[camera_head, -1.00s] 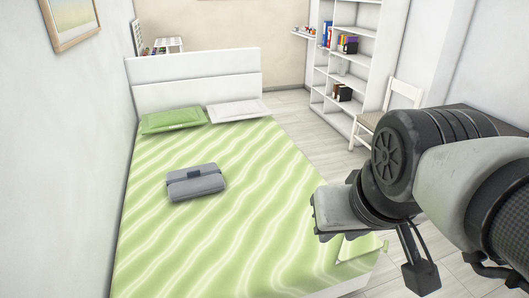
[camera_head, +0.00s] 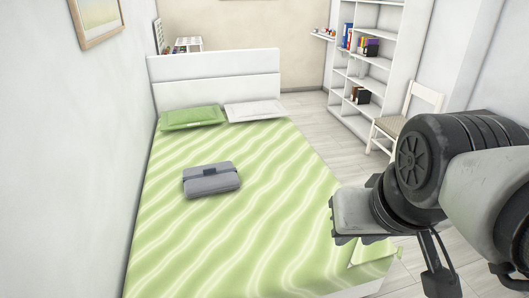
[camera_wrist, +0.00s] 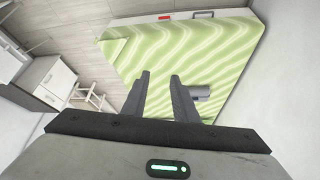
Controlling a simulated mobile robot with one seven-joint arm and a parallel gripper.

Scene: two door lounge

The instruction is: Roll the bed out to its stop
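The bed (camera_head: 213,65) has a white headboard and a green cover with wavy pale stripes (camera_head: 230,235). Its head end is far off, its left side close to the wall. In the wrist view the green cover (camera_wrist: 215,50) lies beyond my fingers, with a white bed edge (camera_wrist: 258,16) at the top. A grey handle (camera_wrist: 203,14) shows on that edge. My gripper (camera_wrist: 160,74) is open, with two dark fingers apart and nothing between them. In the head view its body (camera_head: 357,213) is above the bed's near right part; its fingertips are hard to make out.
A grey folded item (camera_head: 212,182) lies on the bed, near a green pillow (camera_head: 194,118) and a white pillow (camera_head: 255,110). A white chair (camera_head: 424,97) and bookshelf (camera_head: 376,60) stand right of the bed. Bare floor (camera_head: 318,125) lies between.

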